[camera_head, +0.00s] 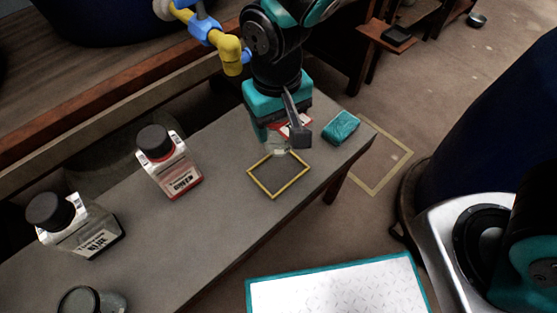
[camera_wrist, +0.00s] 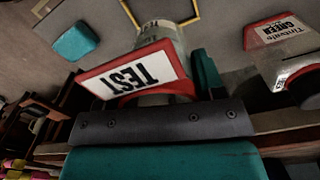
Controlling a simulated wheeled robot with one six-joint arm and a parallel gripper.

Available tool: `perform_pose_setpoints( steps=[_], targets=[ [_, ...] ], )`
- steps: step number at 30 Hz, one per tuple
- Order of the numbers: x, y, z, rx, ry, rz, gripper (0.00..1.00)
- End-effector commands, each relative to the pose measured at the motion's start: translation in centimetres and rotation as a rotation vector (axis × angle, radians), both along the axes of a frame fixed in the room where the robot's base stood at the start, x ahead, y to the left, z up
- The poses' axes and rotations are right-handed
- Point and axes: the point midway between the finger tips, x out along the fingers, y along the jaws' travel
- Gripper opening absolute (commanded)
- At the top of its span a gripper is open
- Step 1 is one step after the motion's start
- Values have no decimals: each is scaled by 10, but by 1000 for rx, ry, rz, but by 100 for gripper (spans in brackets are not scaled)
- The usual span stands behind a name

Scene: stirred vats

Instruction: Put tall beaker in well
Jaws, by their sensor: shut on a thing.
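The beaker (camera_head: 277,141) is clear, with a red-bordered white label. In the wrist view the beaker (camera_wrist: 160,42) shows its label reading TEST. My gripper (camera_head: 282,134) is shut on it and holds it over the bench, just behind a yellow-edged dark square (camera_head: 293,183), which looks like the well. In the wrist view my gripper (camera_wrist: 165,100) covers part of the beaker, and a corner of the yellow edge (camera_wrist: 188,21) shows beyond it. My gripper hides much of the beaker in the head view. I cannot tell whether its base touches the bench.
On the grey bench (camera_head: 215,215) stand a red-banded bottle (camera_head: 170,165), a black-capped bottle (camera_head: 80,225) and a glass jar (camera_head: 92,300), all left of the square. A teal cloth or sponge (camera_head: 341,127) lies close on the right. Yellow-and-blue pipework (camera_head: 215,38) is near my arm.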

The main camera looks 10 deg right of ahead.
Motion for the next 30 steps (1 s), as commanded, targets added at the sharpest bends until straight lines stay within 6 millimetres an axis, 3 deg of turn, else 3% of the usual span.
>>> perform_pose_setpoints(
  steps=[1,6,14,19,30],
  targets=[
    [-1,-1,-21,-4,4,0,39],
    [0,0,-54,-2,2,0,39],
    [0,-1,-74,0,1,-1,39],
    [0,-1,-101,-2,2,-1,39],
    [0,0,-107,0,0,-1,39]
  ],
)
